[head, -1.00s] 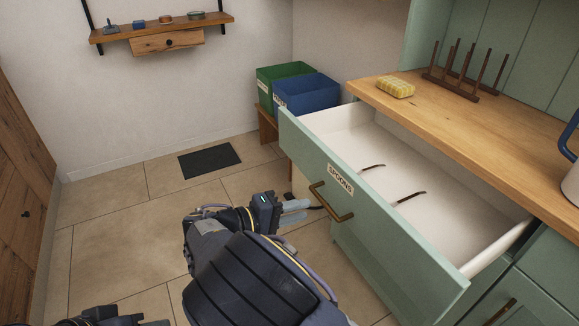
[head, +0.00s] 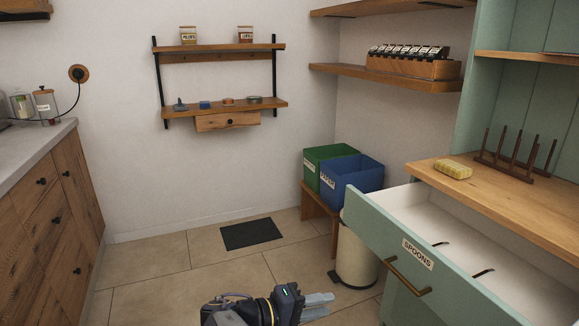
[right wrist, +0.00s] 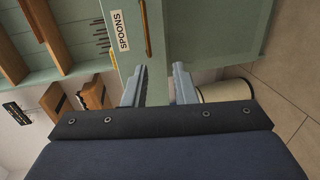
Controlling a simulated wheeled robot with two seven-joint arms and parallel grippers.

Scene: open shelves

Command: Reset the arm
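My right gripper (head: 318,303) is at the bottom of the head view, left of the open drawer and apart from it. In the right wrist view its two fingers (right wrist: 160,84) stand apart with nothing between them. The green drawer (head: 385,250) labelled SPOONS stands open, and its front also shows in the right wrist view (right wrist: 128,50). Two dark thin items (head: 483,273) lie in the drawer. My left gripper is not in view.
A cream bin (head: 357,255) stands behind the drawer front. Blue (head: 352,181) and green (head: 318,165) boxes sit on a wooden bench. A yellow sponge (head: 454,170) and a dark rack (head: 515,155) are on the counter. The floor around the dark mat (head: 251,233) is clear.

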